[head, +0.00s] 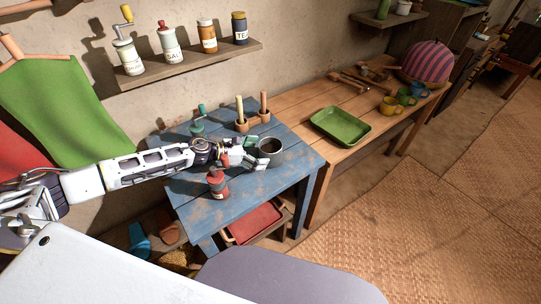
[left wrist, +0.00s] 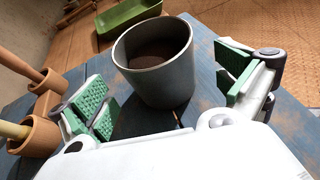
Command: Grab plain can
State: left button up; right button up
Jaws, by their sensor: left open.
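The plain can (head: 270,151) is a grey, open-topped metal cylinder standing upright on the blue table (head: 240,200). In the left wrist view the can (left wrist: 160,75) shows a dark brown inside. My left gripper (head: 252,153) is at the can, coming from the left. Its green-padded fingers (left wrist: 170,95) are spread apart, one on each side of the can, with gaps visible between pads and can. My right gripper is not in view.
A red-lidded jar (head: 217,184) stands in front of my left gripper. Wooden cups with handles (head: 252,120) and a green-handled item (head: 198,124) stand behind it. A green tray (head: 341,126) lies on the adjoining wooden table. A shelf (head: 190,62) with jars hangs above.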

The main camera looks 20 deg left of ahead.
aim_at(271, 152)
pick_arm(q)
jog(key=shift+w+d+f, duration=0.15)
jog(key=shift+w+d, duration=0.1)
jog(key=shift+d, duration=0.05)
jog(key=shift+w+d+f+p, duration=0.3)
jog(key=shift+w+d, duration=0.05)
jog(key=shift+d, duration=0.1)
jog(key=shift+x, duration=1.5)
jog(key=shift+f, duration=0.15)
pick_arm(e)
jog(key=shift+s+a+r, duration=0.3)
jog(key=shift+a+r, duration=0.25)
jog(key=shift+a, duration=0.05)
pick_arm(q)
jog(key=c, duration=1.3)
jog(key=shift+r, duration=0.2)
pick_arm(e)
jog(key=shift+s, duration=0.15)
